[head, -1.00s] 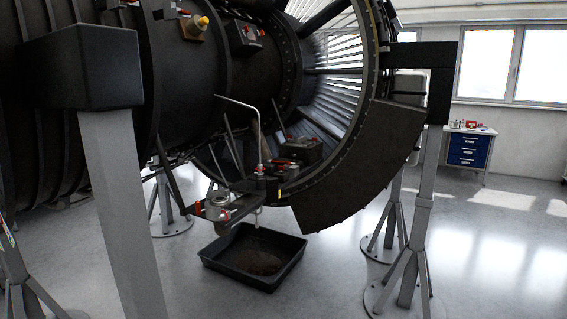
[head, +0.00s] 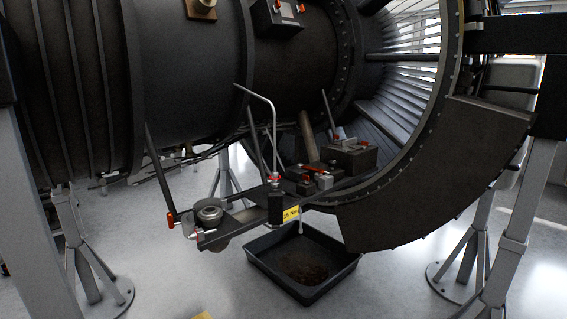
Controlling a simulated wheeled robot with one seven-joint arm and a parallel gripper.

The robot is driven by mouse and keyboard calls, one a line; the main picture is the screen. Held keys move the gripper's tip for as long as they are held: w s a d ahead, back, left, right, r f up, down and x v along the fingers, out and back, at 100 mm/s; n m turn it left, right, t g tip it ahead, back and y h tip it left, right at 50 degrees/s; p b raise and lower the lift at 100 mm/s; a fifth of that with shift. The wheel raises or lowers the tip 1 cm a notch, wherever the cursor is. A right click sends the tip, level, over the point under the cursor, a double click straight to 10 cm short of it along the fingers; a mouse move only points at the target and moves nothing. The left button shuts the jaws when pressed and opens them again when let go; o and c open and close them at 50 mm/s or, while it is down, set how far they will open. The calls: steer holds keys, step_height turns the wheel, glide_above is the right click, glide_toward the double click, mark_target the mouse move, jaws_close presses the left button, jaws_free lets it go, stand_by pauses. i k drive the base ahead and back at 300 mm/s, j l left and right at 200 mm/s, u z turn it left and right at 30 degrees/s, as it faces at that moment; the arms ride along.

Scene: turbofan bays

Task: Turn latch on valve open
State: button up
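Under the engine, a dark bracket (head: 245,216) carries a round silver fitting (head: 209,211) that looks like a valve body. A dark lever with a red end (head: 170,218) stands tilted at its left, and a small red-and-white fitting (head: 200,236) sits at its lower edge. To the right, a black block (head: 276,207) has a red collar at its top below a bent silver pipe (head: 262,96). Small boxes with red handles (head: 308,169) lie behind it. I cannot tell which of these red parts is the latch. My gripper is not in view.
A black drip tray (head: 262,243) with dark residue lies on the floor below. Grey support stands (head: 515,240) rise at the right and left (head: 40,210). The curved dark cowl panel (head: 430,180) hangs at the right. The floor in front is mostly clear.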

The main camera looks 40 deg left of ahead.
mark_target(307, 178)
steer(key=i+j+u, duration=0.1)
steer(key=i+u, duration=0.65)
steer(key=u, duration=0.15)
steer(key=i+l+u, duration=0.25)
steer(key=i+u, duration=0.2)
steer(key=i+l+u, duration=0.25)
steer(key=u, duration=0.25)
